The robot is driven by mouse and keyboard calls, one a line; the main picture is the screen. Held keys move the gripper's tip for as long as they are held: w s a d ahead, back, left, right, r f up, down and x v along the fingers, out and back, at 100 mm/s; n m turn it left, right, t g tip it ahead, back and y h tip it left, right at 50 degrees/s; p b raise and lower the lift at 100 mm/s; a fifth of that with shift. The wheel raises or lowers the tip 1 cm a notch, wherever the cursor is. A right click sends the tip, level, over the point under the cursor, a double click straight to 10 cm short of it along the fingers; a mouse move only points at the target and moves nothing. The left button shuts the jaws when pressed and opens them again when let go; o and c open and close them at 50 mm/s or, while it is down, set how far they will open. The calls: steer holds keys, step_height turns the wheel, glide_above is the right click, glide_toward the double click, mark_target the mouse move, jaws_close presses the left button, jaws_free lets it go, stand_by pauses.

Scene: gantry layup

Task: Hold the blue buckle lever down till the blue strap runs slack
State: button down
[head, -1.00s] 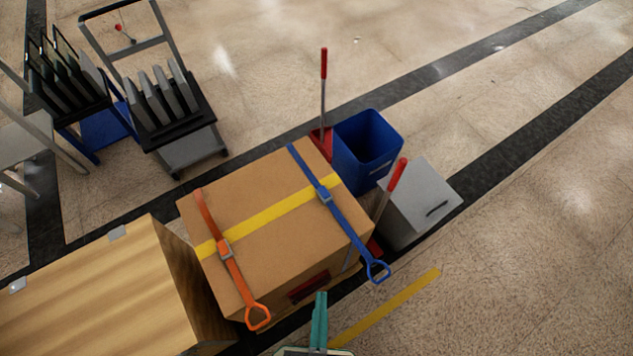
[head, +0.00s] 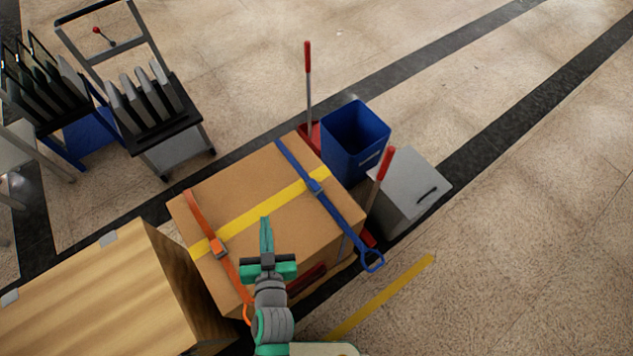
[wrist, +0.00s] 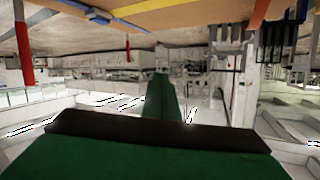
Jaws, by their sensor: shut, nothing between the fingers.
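A large cardboard box (head: 262,190) with a yellow tape stripe stands in the middle of the head view. The blue strap (head: 340,219) crosses its right part and ends in a blue loop (head: 372,261) past the front edge. The blue buckle (head: 315,187) sits on this strap at the yellow stripe; its lever is too small to make out. An orange strap (head: 196,215) with an orange buckle (head: 218,247) crosses the left part. My gripper (head: 265,222) is shut and empty, over the box's front middle, left of the blue buckle and apart from it.
A blue bin (head: 354,135) and a grey cabinet (head: 408,194) stand right behind the box, with red-handled poles (head: 307,58) nearby. A wooden crate (head: 100,290) is at the left front. Carts (head: 160,115) stand at the back left. The right floor is clear.

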steer(key=w+a+r+n+g+y, duration=0.35)
steer(key=w+a+n, duration=0.3)
steer(key=w, duration=0.25)
steer(key=w+a+r+n+g+y, duration=0.2)
steer(key=w+a+r+n+y, duration=0.2)
steer(key=w+a+n, duration=0.35)
steer(key=n+g+h, duration=0.9)
steer(key=n+h, duration=0.1)
steer(key=n, duration=0.1)
glide_above(316, 188)
step_height(316, 188, down, 5)
steer(key=shift+w+d+r, duration=0.1)
steer(key=shift+r, duration=0.1)
steer(key=shift+f, duration=0.1)
step_height(316, 188, down, 14)
steer(key=shift+r, duration=0.1)
